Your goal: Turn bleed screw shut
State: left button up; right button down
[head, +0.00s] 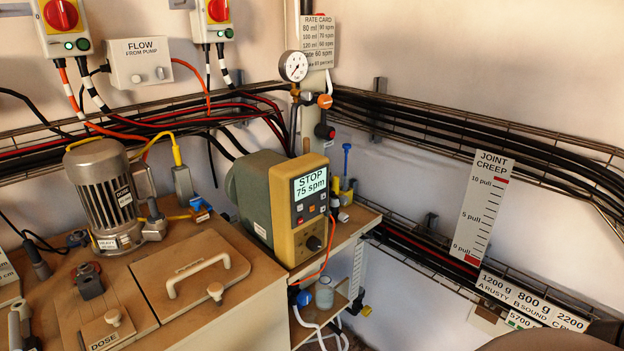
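The dosing pump (258,200) stands on the bench in the head view, with a grey-green body and a yellow front. Its display (310,183) reads STOP, 75 spm. No part is labelled as the bleed screw. A blue T-shaped piece (346,160) stands upright on a thin stem behind the pump's right side, among yellow fittings (346,186). I cannot tell whether any screw is open or shut. Neither of my grippers is in view.
A grey motor (103,185) and a wooden lid with a handle (200,280) fill the bench at left. Cables run along wall trays. A small shelf below holds a beaker (324,292). A joint creep scale (482,208) and weight labels (535,300) are at right.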

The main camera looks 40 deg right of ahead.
aim_at(343, 200)
jog(key=k+l+z, duration=0.15)
jog(key=k+l, duration=0.3)
jog(key=k+l+z, duration=0.15)
jog(key=k+l, duration=0.3)
jog(key=l, duration=0.3)
jog(key=i+l, duration=0.1)
jog(key=l, duration=0.45)
jog(key=i+z, duration=0.05)
